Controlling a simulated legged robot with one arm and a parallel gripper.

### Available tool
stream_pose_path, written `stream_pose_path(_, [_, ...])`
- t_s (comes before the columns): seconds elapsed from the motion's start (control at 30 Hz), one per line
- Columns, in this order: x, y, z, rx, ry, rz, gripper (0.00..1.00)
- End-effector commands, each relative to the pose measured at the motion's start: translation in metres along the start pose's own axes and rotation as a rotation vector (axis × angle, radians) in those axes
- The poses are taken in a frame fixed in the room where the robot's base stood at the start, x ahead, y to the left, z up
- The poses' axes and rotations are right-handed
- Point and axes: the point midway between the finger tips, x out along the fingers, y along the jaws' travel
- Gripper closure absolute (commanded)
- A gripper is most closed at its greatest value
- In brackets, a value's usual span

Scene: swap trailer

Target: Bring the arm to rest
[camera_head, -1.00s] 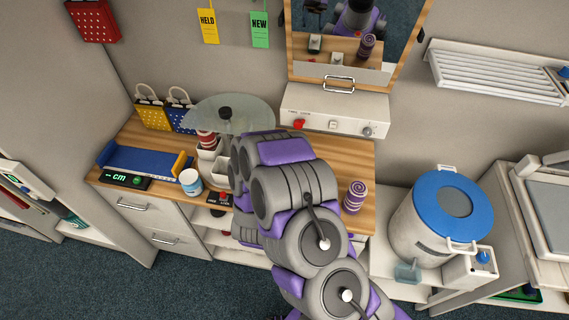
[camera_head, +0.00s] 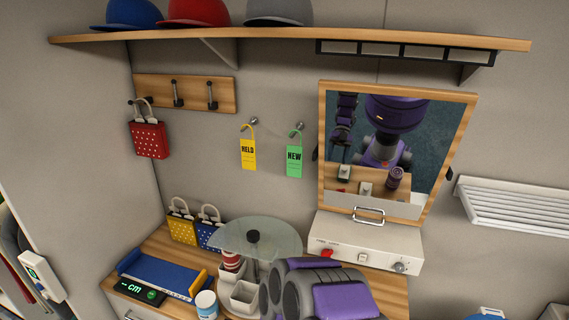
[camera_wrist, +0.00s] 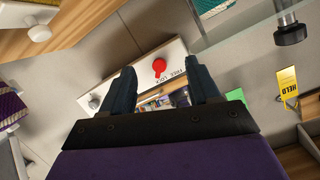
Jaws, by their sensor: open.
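My arm shows as grey and purple links at the bottom centre of the head view, in front of the wooden counter (camera_head: 397,291). The fingers are out of sight there. In the wrist view my gripper (camera_wrist: 163,92) shows its two dark fingers apart, with nothing between them. Beyond the fingers is the white control box, with its red knob (camera_wrist: 159,66). The same white box (camera_head: 340,238) stands under the mirror in the head view.
A round glass shelf (camera_head: 285,238) stands just left of my arm, over white cups. A blue measuring tray (camera_head: 165,272) and a white jar (camera_head: 206,304) are at the left. The mirror (camera_head: 365,190), tags and cap shelf (camera_head: 290,38) are above.

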Motion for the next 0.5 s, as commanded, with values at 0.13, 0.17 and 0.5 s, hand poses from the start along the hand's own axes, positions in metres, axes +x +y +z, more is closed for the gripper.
stream_pose_path(0.13, [-0.003, -0.021, 0.003, 0.056, -0.190, -0.027, 0.39])
stream_pose_path(0.17, [-0.005, -0.025, 0.003, 0.060, -0.227, -0.034, 0.39])
stream_pose_path(0.5, [-0.062, -0.053, -0.008, 0.007, -0.630, -0.149, 0.39])
